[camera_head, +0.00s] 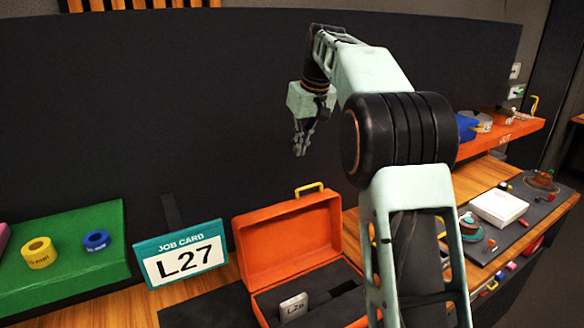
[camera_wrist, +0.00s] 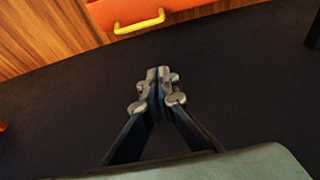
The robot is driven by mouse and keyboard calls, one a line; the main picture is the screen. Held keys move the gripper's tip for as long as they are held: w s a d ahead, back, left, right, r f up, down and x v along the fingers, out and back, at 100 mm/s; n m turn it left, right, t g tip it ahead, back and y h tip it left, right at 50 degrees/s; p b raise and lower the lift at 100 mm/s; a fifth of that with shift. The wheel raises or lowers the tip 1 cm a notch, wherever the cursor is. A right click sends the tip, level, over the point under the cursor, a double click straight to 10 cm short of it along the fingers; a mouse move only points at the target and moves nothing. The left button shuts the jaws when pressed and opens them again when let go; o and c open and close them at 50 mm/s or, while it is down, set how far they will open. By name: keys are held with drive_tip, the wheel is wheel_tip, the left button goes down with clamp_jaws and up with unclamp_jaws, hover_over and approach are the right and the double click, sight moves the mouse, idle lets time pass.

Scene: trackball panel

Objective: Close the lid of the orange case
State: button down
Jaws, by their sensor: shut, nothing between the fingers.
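The orange case (camera_head: 300,283) stands open on the workbench in the head view. Its lid (camera_head: 288,242) is raised upright at the back, with a yellow handle (camera_head: 309,189) on its top edge. A grey tag marked L2-something (camera_head: 293,307) lies in the dark interior; its last character is unclear. My arm hides the case's right side. My gripper (camera_head: 302,146) is shut and empty, above and behind the raised lid, apart from it. In the wrist view my gripper (camera_wrist: 157,75) points at a dark surface, with the yellow handle (camera_wrist: 139,22) beyond its tips.
A job card reading L27 (camera_head: 183,254) stands left of the case. A green stand (camera_head: 75,275) with yellow and blue rings is farther left. A white box (camera_head: 498,208) and small parts sit at right. A dark panel (camera_head: 180,110) rises behind the bench.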

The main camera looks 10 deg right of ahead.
wheel_tip(320, 180, down, 10)
drive_tip(key=shift+s+d+r+p, duration=0.15)
drive_tip(key=shift+s+r+p, duration=0.1)
drive_tip(key=shift+s+p, duration=0.15)
idle(0.3)
drive_tip(key=shift+d+b, duration=0.1)
drive_tip(key=shift+b, duration=0.3)
